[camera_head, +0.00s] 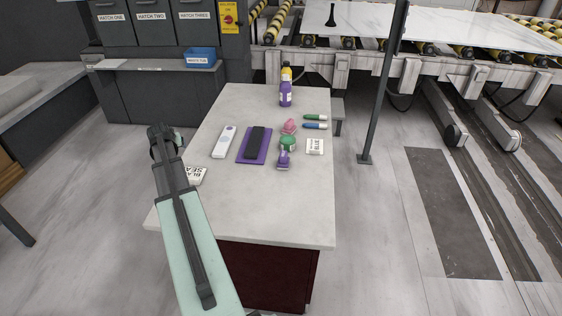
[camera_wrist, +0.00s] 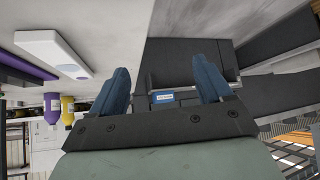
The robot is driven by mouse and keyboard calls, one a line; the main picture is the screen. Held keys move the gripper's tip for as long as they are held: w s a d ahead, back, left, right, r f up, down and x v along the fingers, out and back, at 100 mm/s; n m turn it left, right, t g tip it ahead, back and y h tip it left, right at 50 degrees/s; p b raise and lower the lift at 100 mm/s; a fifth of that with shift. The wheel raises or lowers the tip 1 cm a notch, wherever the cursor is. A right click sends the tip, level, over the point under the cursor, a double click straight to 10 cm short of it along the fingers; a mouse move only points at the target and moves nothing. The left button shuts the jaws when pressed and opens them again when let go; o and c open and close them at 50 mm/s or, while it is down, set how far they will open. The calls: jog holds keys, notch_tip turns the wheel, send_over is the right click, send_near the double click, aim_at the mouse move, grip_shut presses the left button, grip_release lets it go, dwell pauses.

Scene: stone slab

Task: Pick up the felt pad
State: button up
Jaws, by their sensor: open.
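A flat purple pad (camera_head: 243,155), which looks like the felt pad, lies on the pale stone-topped table. In the wrist view part of the purple pad (camera_wrist: 28,67) shows at the upper left edge, cut off by the frame. My gripper (camera_wrist: 163,66) is open, its two blue fingers wide apart with nothing between them. The pad is off to the left of the fingers in that view, not between them. In the head view my arm reaches up left of the table; its fingers cannot be made out there.
A white remote-like object (camera_head: 224,141) lies just left of the pad. A green-lidded jar (camera_head: 288,143), a purple item (camera_head: 283,160), a pink piece (camera_head: 289,126), markers (camera_head: 315,118) and white labelled blocks (camera_head: 315,147) are nearby. Bottles (camera_head: 285,95) stand behind. The table's front is clear.

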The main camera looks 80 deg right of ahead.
jog(key=s+d+r+m, duration=0.1)
jog(key=s+d+r, duration=0.15)
jog(key=s, duration=0.65)
jog(key=m+g+y, duration=0.3)
jog(key=y, duration=0.1)
send_near(283, 155)
jog(key=shift+x, duration=6.4)
jog(key=c, duration=1.2)
